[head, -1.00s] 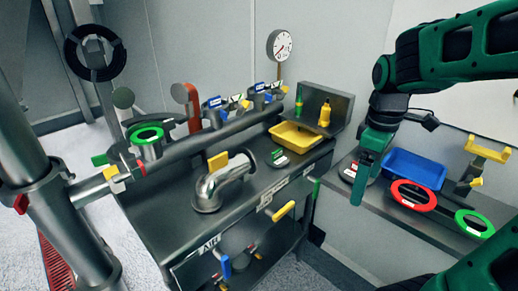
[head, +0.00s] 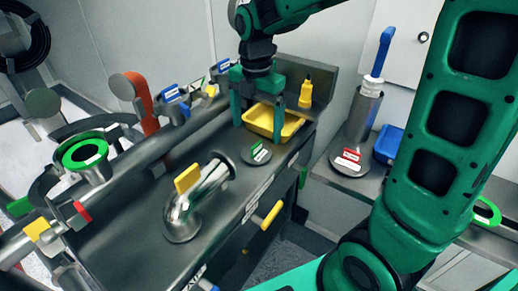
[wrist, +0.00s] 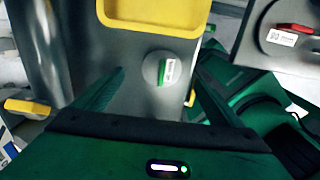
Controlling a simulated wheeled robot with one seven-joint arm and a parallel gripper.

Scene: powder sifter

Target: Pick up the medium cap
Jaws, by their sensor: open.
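A round grey cap with a green grip and a white label (head: 257,154) lies flat on the dark bench, in front of the yellow tray. In the wrist view, this cap (wrist: 150,66) appears between my spread fingertips. My green gripper (head: 257,128) is open and empty, above and slightly behind the cap; in the wrist view its fingers (wrist: 160,72) point towards it without visible contact. A larger grey cap with a red grip (head: 349,160) lies on the right shelf and also shows in the wrist view (wrist: 288,36). No marking visibly tells which is medium.
The yellow tray (head: 290,132) is close to my fingers. A yellow bottle (head: 305,92) stands at the bench's back. A bent metal pipe (head: 190,205) rises to the left. A blue-handled metal piece (head: 362,118) stands on the right shelf, beside a blue tray (head: 389,144).

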